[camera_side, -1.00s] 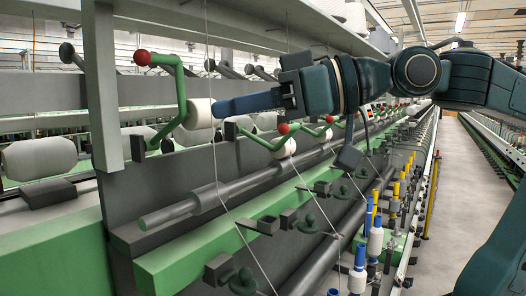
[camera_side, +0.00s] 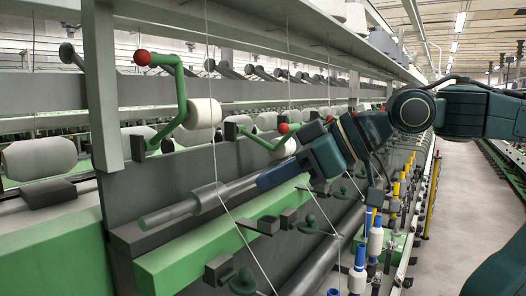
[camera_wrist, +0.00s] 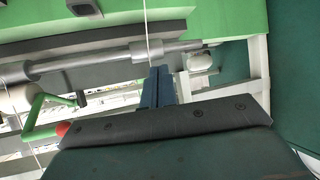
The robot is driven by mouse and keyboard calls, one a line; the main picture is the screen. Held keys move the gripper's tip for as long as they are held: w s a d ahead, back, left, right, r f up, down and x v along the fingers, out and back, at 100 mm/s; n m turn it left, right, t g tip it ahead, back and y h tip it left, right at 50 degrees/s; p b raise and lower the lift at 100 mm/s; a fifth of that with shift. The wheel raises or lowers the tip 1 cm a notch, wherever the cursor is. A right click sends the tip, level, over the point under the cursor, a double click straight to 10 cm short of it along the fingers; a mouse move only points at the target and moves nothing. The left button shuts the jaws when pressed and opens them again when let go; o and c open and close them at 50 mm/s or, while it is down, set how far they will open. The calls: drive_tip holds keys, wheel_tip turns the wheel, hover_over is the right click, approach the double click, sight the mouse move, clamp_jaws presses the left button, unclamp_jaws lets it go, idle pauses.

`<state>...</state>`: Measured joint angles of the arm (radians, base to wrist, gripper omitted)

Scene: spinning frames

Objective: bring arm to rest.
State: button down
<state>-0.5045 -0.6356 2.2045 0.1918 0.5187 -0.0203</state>
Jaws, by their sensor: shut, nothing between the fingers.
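My gripper (camera_side: 278,174) shows in the side view at the end of my dark teal arm. Its blue fingers are shut with nothing between them. They point left and slightly down, just in front of the long grey roller bar (camera_side: 195,206) of the machine. In the wrist view my shut gripper (camera_wrist: 157,72) points up toward the grey bar (camera_wrist: 95,62). I cannot tell whether the fingertips touch the bar or a thread.
A white bobbin (camera_side: 203,113) sits by a green lever with a red ball (camera_side: 142,58). Another red-ball lever (camera_side: 283,128) is beside my gripper. Thin threads (camera_side: 243,240) run down past the green rail (camera_side: 180,262). Blue-topped spools (camera_side: 357,272) stand lower right. The aisle (camera_side: 440,240) is clear.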

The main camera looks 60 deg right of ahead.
drive_tip(key=s+d+f+m+g+h, duration=0.2)
drive_tip(key=s+d+f+g, duration=0.1)
drive_tip(key=f, duration=0.5)
drive_tip(key=s+d+f+m+g+h, duration=0.1)
drive_tip(key=s+d+f+g, duration=0.1)
drive_tip(key=s+d+f, duration=0.4)
wheel_tip(320, 180, down, 2)
drive_tip(key=shift+s+d+m+g+h, duration=0.3)
drive_tip(key=shift+d+m+g+h, duration=0.1)
drive_tip(key=shift+d, duration=0.1)
